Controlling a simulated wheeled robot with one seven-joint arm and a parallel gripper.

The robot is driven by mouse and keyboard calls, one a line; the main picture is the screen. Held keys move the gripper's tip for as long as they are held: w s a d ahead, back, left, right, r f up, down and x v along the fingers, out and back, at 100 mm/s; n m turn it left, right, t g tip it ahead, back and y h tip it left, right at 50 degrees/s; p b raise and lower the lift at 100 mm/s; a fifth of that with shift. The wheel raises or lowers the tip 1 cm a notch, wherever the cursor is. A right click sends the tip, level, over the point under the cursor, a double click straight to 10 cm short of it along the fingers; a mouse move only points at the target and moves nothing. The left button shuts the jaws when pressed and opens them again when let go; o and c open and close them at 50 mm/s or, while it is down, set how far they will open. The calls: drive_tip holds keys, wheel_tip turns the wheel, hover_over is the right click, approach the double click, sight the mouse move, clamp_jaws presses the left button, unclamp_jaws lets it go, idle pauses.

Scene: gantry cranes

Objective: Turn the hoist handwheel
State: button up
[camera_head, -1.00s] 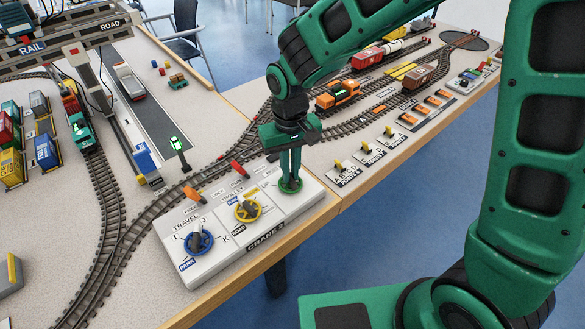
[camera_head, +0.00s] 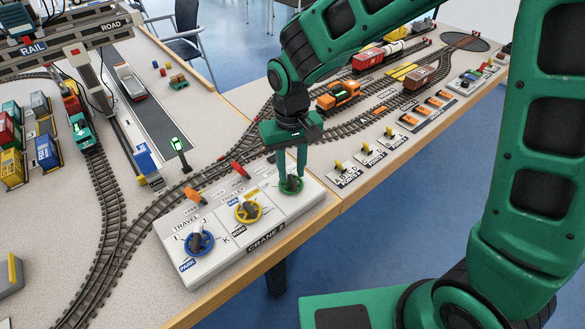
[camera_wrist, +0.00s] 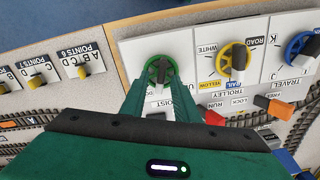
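The hoist handwheel is a small green wheel (camera_head: 291,185) with a dark centre grip, on the right panel of the white CRANE 2 control box (camera_head: 225,262). It also shows in the wrist view (camera_wrist: 159,70). My gripper (camera_head: 292,177) points down over this wheel, with its two green fingers spread apart, one towards each side of the rim. In the wrist view the fingers (camera_wrist: 159,88) also stand apart, with the wheel and its dark grip visible between and beyond them. Whether the fingertips touch the rim cannot be told. The HOIST label is partly hidden by my fingers.
The yellow trolley wheel (camera_head: 249,210) and blue travel wheel (camera_head: 200,242) are on the same box, to the left. Orange (camera_head: 194,195) and red (camera_head: 238,168) levers stand behind them. Small yellow point levers (camera_head: 365,147) are to the right. Railway track runs behind the box.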

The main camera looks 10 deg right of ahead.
sight(292, 176)
wheel_tip(292, 176, up, 10)
idle(0.4)
drive_tip(key=shift+w+f, duration=0.1)
drive_tip(key=shift+c, duration=0.7)
